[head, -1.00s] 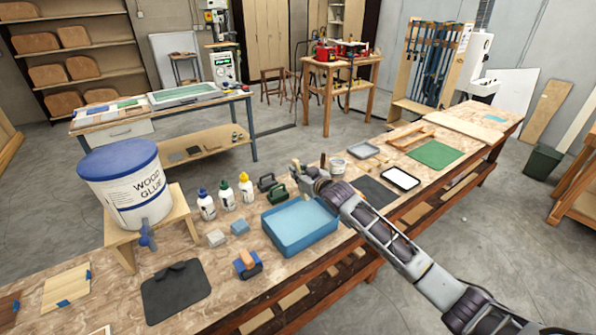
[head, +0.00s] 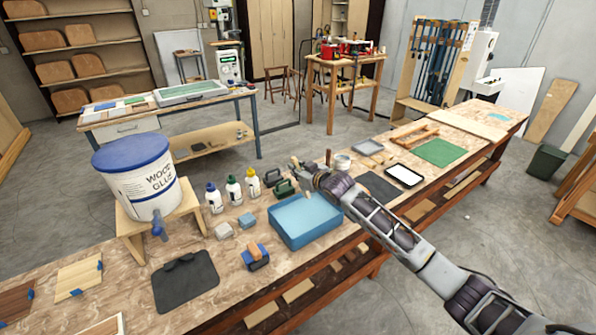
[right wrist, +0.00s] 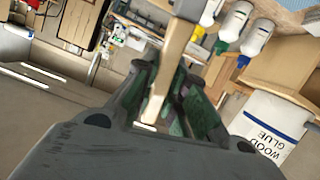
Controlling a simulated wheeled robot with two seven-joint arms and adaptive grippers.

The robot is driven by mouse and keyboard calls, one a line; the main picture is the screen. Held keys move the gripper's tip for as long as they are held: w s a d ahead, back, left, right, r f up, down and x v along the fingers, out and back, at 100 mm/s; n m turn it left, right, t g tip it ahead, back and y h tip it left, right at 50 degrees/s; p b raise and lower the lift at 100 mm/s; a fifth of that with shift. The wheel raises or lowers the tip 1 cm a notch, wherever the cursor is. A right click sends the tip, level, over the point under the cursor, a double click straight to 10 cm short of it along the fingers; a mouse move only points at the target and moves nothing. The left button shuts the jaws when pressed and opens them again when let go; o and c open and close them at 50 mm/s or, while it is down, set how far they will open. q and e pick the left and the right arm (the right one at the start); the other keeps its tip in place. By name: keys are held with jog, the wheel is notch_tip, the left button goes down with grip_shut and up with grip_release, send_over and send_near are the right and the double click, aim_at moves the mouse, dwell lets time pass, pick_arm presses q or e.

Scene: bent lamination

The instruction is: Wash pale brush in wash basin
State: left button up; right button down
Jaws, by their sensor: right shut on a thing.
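The wash basin (head: 284,232) is a shallow blue tray on the long workbench, with a lighter blue inside. My right gripper (head: 300,168) is above the basin's back edge in the head view. In the right wrist view its fingers (right wrist: 172,98) are shut on a pale wooden piece, which I take to be the pale brush (right wrist: 181,38). Its flat, light body runs up between the fingers. In the head view the brush is small and mostly hidden by the gripper; I cannot tell whether it touches the basin. My left gripper is not in view.
A wood glue bucket (head: 138,180) sits on a wooden stand. A dark mat (head: 187,284) leaves clear bench around it.

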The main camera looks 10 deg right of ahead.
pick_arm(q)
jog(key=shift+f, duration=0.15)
pick_arm(e)
jog(key=shift+f, duration=0.15)
jog(key=shift+f+b, duration=1.5)
jog(key=shift+b, duration=0.1)
jog(key=shift+f+b, duration=0.95)
jog(key=shift+f, duration=0.05)
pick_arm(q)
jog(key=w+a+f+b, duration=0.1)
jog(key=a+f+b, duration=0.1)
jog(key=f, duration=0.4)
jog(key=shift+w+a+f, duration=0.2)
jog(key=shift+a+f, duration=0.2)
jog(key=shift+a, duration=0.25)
pick_arm(e)
notch_tip(320, 180, down, 6)
jog(key=shift+r, duration=0.25)
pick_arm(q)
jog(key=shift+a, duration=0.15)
pick_arm(e)
jog(key=shift+d, duration=0.15)
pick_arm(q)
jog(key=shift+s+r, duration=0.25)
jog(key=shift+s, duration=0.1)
pick_arm(e)
jog(key=shift+w+d, duration=0.25)
jog(key=shift+d, duration=0.4)
jog(key=shift+w+d, duration=0.25)
jog(key=shift+d, duration=0.35)
